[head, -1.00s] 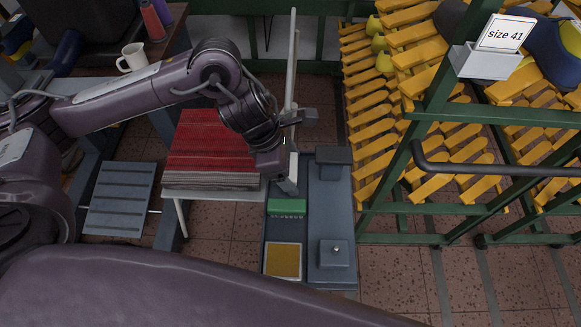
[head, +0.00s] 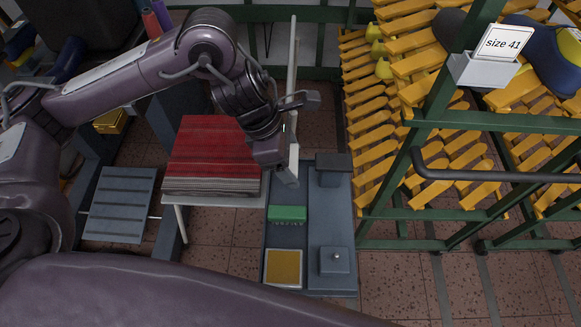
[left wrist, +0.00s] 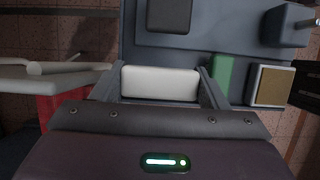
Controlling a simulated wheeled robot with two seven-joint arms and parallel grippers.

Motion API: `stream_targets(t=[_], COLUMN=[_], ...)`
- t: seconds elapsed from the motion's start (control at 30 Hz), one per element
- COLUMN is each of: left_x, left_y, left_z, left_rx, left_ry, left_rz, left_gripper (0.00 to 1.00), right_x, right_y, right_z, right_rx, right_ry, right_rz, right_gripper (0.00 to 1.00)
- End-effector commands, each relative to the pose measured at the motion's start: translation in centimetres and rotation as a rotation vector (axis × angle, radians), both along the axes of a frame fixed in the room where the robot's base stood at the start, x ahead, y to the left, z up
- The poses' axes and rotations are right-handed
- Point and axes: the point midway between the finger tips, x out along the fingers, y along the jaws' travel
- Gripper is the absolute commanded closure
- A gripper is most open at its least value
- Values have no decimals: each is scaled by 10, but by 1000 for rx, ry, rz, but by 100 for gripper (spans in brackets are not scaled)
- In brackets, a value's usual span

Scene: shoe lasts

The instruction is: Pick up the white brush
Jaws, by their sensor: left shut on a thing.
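The white brush (left wrist: 160,84) shows in the left wrist view as a pale block between the two fingers of my left gripper (left wrist: 161,73). The fingers are shut on its sides. In the head view my left gripper (head: 289,160) is over the far end of the blue-grey tray (head: 311,225). There the brush is largely hidden by the gripper, and I cannot tell its clearance from the tray.
A green block (head: 287,213), a yellow pad (head: 284,268) and a small grey block with a knob (head: 334,259) are on the tray. A red-topped stack (head: 210,150) is just left. A green rack (head: 387,180) with yellow slats stands right.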

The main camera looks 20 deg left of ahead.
Motion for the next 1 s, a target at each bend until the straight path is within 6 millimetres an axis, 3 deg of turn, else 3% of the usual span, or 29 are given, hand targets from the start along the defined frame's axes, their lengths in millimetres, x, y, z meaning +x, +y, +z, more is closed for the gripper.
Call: stream_targets(t=[0.03,0.2,0.5,0.73,1.0], left_x=[2,2,1,1,0], left_y=[0,0,0,0,0], left_z=[19,60,118,141,146], left_rx=[1,1,1,0,0], left_ry=[-9,-10,-6,-3,-1], left_rz=[-2,-1,0,0,0], left_gripper=[59,59,59,59,59], right_x=[0,0,1,2,2], right_y=[-1,-1,0,0,1], right_z=[6,18,32,36,37], right_rx=[-1,-1,-1,0,1], right_ry=[0,0,-1,-3,-3], right_rz=[0,0,1,1,1], right_gripper=[51,51,51,51,51])
